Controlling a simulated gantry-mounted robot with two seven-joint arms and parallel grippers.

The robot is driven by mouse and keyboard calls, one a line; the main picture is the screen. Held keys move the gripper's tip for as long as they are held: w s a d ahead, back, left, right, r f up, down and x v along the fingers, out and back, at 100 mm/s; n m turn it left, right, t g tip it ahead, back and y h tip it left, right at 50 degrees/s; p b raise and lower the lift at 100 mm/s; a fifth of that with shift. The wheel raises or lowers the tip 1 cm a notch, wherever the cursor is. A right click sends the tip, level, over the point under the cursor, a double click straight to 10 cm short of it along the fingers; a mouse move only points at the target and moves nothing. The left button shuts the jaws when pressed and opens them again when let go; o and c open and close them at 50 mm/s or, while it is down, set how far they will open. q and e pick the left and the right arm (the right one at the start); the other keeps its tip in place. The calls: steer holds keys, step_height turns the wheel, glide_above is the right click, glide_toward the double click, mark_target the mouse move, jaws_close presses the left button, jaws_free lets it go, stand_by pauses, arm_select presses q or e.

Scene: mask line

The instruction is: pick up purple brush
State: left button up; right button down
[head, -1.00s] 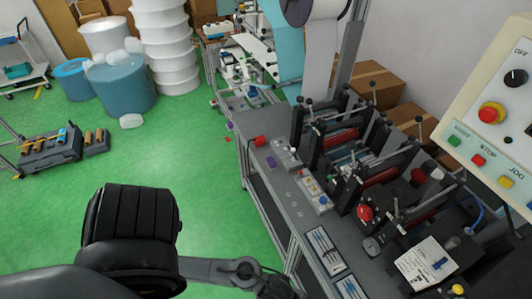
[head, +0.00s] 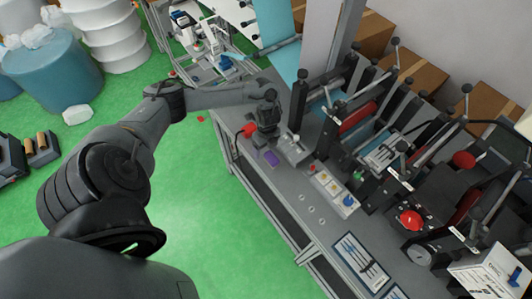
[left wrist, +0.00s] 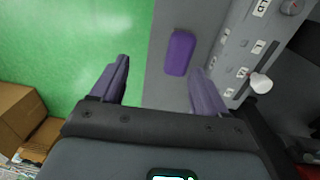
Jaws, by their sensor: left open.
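The purple brush (head: 271,158) lies on the grey bench (head: 285,190) near its left edge. In the left wrist view the brush (left wrist: 180,53) shows as a rounded purple block, ahead of the fingertips and nearer the right finger. My left gripper (head: 264,135) is above the bench, just behind the brush in the head view. In the left wrist view its two purple fingers (left wrist: 161,86) are apart with nothing between them. A gap shows between the fingers and the brush. My right gripper is not in view.
A red knob (head: 248,130) stands at the bench edge beside my gripper. A control box with buttons (head: 333,188) and the machine with rollers and levers (head: 385,150) rise to the right. Green floor (head: 205,190) lies left of the bench.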

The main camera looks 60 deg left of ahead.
mark_target(272, 157)
arm_select(q)
steer(key=shift+w+a+r+t, duration=0.15)
steer(key=shift+w+r, duration=0.1)
steer(key=shift+w, duration=0.3)
steer(key=shift+w+d+r+t, duration=0.15)
steer(key=shift+w+r, duration=0.1)
steer(key=shift+w, duration=0.6)
steer(key=shift+w+f, duration=0.15)
steer(key=shift+f, duration=0.2)
steer(key=shift+a+f, duration=0.1)
steer(key=shift+f, duration=1.9)
steer(key=f, duration=0.4)
steer(key=shift+s+d+f, duration=0.2)
steer(key=shift+d+f, duration=0.05)
steer(key=shift+d, duration=0.1)
steer(key=shift+f, duration=0.35)
steer(key=c, duration=1.1)
steer(key=shift+o, duration=0.2)
